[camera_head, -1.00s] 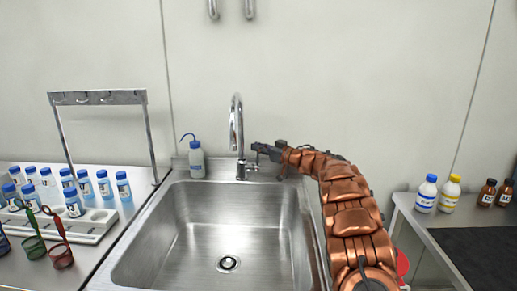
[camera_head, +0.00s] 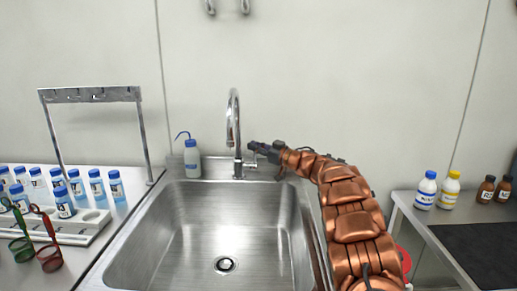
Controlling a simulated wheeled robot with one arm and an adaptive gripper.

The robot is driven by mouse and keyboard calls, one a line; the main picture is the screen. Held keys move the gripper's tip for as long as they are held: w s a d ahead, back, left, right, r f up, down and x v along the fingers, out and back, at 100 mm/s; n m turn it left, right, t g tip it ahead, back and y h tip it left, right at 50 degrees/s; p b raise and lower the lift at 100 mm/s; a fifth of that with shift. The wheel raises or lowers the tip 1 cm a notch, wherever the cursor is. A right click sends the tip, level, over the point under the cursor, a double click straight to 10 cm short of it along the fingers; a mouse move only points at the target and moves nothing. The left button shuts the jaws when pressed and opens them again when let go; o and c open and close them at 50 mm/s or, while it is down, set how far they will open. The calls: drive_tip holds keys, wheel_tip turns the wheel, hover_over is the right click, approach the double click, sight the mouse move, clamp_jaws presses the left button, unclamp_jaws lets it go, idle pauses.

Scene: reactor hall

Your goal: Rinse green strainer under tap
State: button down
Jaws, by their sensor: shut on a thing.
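The green strainer (camera_head: 21,247) lies at the lower left on the counter, beside a red strainer (camera_head: 49,258). It is well apart from my gripper. The chrome tap (camera_head: 233,120) stands upright behind the sink, its spout curving over the basin (camera_head: 190,240). My gripper (camera_head: 257,152) is just right of the tap, at its side lever (camera_head: 250,165), and is shut on it. The fingertips are small and partly merge with the lever, so the exact grip is hard to see. No water stream shows under the spout.
A wash bottle (camera_head: 192,160) stands left of the tap. Several blue-capped bottles (camera_head: 97,187), a white rack (camera_head: 75,232) and a metal hook stand (camera_head: 90,95) are on the left counter. More bottles (camera_head: 426,190) stand on the right table. The basin is empty.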

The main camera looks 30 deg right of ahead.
drive_tip(key=c, duration=1.2)
unclamp_jaws()
drive_tip(key=v, duration=1.2)
drive_tip(key=shift+f, duration=0.1)
